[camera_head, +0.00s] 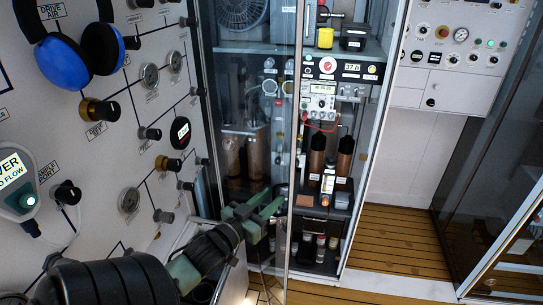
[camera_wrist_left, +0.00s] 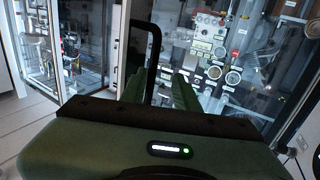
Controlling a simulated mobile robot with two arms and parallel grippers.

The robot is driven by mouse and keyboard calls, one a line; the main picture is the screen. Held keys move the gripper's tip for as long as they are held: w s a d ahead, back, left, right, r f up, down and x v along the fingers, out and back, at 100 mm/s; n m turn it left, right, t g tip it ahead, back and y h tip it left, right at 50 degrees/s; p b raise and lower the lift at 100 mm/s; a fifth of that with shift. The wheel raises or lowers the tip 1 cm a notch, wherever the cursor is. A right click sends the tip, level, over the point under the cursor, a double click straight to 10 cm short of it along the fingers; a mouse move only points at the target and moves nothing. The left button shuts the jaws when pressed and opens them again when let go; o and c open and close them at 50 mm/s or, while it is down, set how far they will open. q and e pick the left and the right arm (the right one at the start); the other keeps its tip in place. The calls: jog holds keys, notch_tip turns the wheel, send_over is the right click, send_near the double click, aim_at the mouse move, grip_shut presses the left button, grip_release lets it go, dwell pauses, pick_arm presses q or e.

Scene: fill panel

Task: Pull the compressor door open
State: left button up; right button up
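The compressor door is a tall glass panel with a thin metal edge (camera_head: 297,120); it stands swung partly out from the cabinet (camera_head: 365,150). Its black bar handle (camera_wrist_left: 153,38) shows in the left wrist view. My left gripper (camera_head: 268,208) is at the door's free edge, and its green fingers also show in the left wrist view (camera_wrist_left: 160,78). The fingers are apart, with the handle between them, closer to the left finger. A gap shows between the handle and the right finger. The handle's lower end is hidden behind the gripper body. My right gripper is not in view.
A white panel (camera_head: 85,110) with knobs, gauges and blue ear defenders (camera_head: 75,50) stands close on the left. Shelves with bottles (camera_head: 328,178) are inside the cabinet. Wooden slatted floor (camera_head: 395,240) lies clear on the right, beside another glass door (camera_head: 490,150).

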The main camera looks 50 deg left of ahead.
pick_arm(q)
jog(key=shift+s+d, duration=0.1)
jog(key=shift+d, duration=0.2)
jog(key=s+d+b, duration=0.1)
jog(key=s+b, duration=0.1)
jog(key=s, duration=0.5)
jog(key=shift+s, duration=0.3)
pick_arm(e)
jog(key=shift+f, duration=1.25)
